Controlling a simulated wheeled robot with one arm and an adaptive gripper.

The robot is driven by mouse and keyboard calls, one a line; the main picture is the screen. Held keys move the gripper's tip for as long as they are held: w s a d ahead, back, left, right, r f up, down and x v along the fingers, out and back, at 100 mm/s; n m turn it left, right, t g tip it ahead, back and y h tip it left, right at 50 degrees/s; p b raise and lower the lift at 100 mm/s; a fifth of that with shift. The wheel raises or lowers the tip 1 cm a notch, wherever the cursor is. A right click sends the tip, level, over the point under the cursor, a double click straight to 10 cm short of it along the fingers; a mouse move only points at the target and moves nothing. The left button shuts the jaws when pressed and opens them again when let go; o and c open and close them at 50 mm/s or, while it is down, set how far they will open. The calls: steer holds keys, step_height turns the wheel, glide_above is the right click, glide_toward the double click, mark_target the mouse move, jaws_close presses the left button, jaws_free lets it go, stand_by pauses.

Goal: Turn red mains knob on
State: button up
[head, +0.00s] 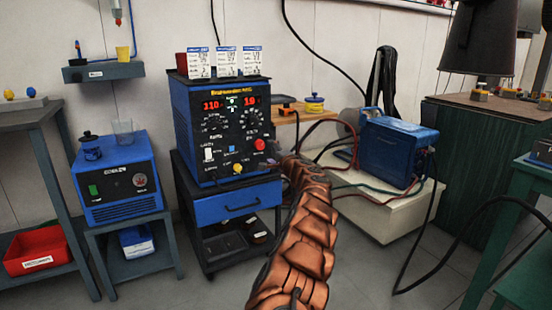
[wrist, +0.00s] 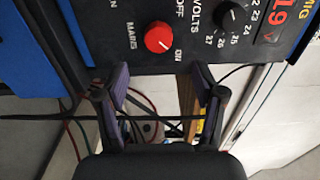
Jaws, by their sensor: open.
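The red mains knob (head: 259,144) is on the lower right of the front panel of the blue and black welder (head: 226,128). In the wrist view the red knob (wrist: 158,37) sits on the black panel between printed words MAINS, OFF and ON. A small pale mark shows on it, seemingly nearer the ON side. My gripper (wrist: 160,75) is open and empty, its two dark fingers apart below the knob in the picture and not around it. In the head view my copper-sleeved arm reaches toward the panel's right side, and my gripper is mostly hidden.
A black knob (wrist: 231,14) on the VOLTS dial is right of the red knob in the wrist view. Cables hang behind the fingers. A blue machine (head: 396,150) on a pale cabinet stands to the right. Three cards (head: 226,61) and a red cup stand on the welder.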

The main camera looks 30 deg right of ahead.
steer(key=s, duration=0.4)
steer(key=shift+a+f, duration=0.1)
steer(key=shift+a, duration=0.15)
stand_by(0.4)
stand_by(0.4)
